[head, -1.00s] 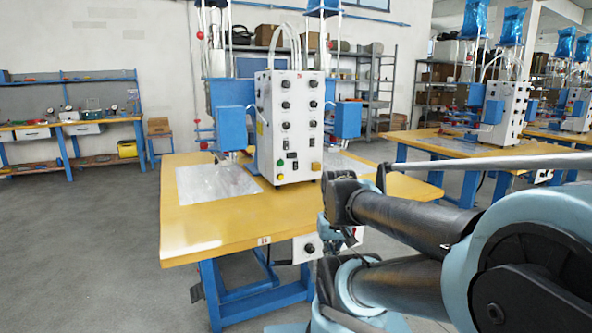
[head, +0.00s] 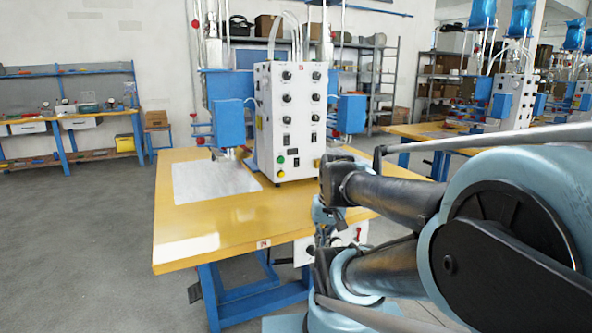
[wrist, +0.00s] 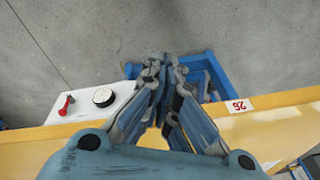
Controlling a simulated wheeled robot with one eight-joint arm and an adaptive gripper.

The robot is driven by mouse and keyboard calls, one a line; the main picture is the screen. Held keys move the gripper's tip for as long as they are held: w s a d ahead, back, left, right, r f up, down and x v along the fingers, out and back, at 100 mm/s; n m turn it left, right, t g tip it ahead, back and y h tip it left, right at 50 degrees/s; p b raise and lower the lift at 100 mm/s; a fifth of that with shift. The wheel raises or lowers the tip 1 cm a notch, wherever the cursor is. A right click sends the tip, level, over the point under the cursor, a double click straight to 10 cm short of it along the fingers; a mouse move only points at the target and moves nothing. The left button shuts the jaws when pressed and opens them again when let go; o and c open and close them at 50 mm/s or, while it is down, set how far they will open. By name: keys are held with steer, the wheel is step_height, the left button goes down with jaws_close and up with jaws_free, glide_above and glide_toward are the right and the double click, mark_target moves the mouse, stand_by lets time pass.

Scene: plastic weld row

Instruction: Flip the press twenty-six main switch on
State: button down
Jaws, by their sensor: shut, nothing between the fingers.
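A white switch box (wrist: 90,108) hangs under the front edge of the yellow press table. In the wrist view it carries a red-handled lever (wrist: 66,105) and a round black knob (wrist: 103,97). Which of these is the main switch I cannot tell for sure. A label reading 26 (wrist: 238,105) is on the table edge; it also shows in the head view (head: 263,244). My gripper (wrist: 166,62) is shut and empty, to the right of the box in the wrist view and apart from the lever. In the head view my arm partly hides the box (head: 301,259).
The press control cabinet (head: 290,125) with knobs and buttons stands on the yellow table (head: 190,225). Blue table legs (head: 210,295) stand below. The grey floor to the left is clear. More presses stand at the back right.

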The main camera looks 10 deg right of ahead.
mark_target(297, 163)
steer(key=w+a+r+m+t+y, duration=0.1)
steer(key=w+a+r+m+y, duration=0.25)
steer(key=w, duration=0.65)
steer(key=w+a+r+m+y, duration=0.2)
steer(key=w+r+m+y, duration=0.2)
steer(key=w, duration=0.5)
steer(key=w+d+m+t+y, duration=0.2)
steer(key=w+d+m+y, duration=0.1)
steer(key=w, duration=0.5)
steer(key=w+d+r+m+t+y, duration=0.1)
steer(key=w+d+m+t+y, duration=0.1)
steer(key=w+d, duration=0.4)
steer(key=w+m+y, duration=0.1)
steer(key=w, duration=0.2)
steer(key=shift+w+d+r, duration=0.15)
steer(key=shift+w+r, duration=0.1)
steer(key=w+a+f, duration=0.1)
steer(key=w+a, duration=0.1)
steer(key=w, duration=0.6)
steer(key=shift+w+a, duration=0.15)
steer(key=shift+a, duration=0.2)
steer(key=shift+w, duration=0.15)
steer(key=shift+w+a, duration=0.15)
steer(key=shift+w, duration=0.05)
